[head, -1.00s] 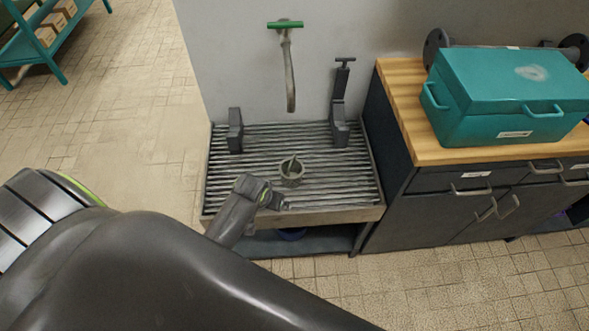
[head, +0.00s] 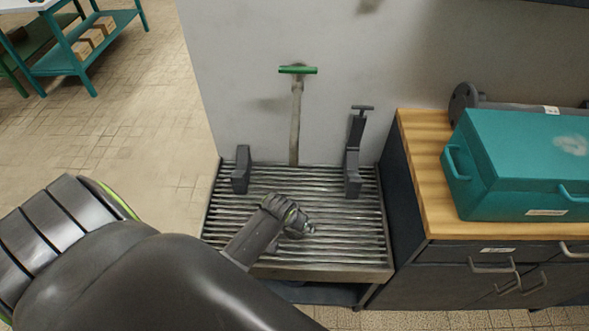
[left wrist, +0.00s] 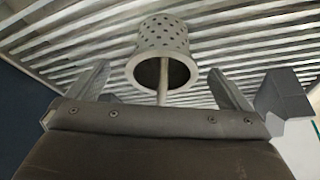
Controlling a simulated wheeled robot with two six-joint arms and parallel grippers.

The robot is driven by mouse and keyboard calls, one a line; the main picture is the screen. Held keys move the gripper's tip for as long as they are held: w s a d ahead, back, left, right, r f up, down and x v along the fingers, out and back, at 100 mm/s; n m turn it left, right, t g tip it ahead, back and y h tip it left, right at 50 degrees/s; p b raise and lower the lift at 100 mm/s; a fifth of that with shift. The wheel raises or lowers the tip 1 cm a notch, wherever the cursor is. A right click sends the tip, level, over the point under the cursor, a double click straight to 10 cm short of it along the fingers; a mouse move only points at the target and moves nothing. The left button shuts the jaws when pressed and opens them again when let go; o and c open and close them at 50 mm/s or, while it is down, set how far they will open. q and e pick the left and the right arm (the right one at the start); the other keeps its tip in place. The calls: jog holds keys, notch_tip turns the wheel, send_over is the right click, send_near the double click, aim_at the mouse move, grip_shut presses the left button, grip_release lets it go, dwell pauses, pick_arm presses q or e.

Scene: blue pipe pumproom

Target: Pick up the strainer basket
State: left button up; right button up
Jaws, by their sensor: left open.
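The strainer basket (left wrist: 163,36) is a pale grey perforated cylinder with a wide rim. In the left wrist view it is at top centre on the slatted grate, its open mouth facing the camera. A thin rod shows across the mouth and runs toward my gripper. My left gripper (head: 297,224) is open, with one finger on each side of the basket's rim in the left wrist view, apart from it. In the head view the gripper is low over the grate and hides most or all of the basket. My right gripper is not in view.
The slatted drain table (head: 330,268) carries two dark upright brackets, left (head: 241,170) and right (head: 352,165). A cabinet with a wooden top (head: 425,170) and teal box (head: 525,165) stands at right.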

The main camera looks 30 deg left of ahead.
pick_arm(q)
jog(key=x, duration=0.2)
jog(key=shift+w+a+f, duration=0.15)
jog(key=shift+a+f, duration=0.05)
jog(key=shift+w+f, duration=0.3)
jog(key=shift+f, duration=0.3)
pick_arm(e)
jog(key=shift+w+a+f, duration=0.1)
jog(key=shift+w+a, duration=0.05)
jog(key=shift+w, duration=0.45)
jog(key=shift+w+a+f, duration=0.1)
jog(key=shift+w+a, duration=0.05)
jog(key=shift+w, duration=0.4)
pick_arm(q)
jog(key=c, duration=1.1)
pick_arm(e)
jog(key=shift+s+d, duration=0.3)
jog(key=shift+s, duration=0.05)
pick_arm(q)
jog(key=shift+r, duration=0.1)
jog(key=shift+c, duration=0.2)
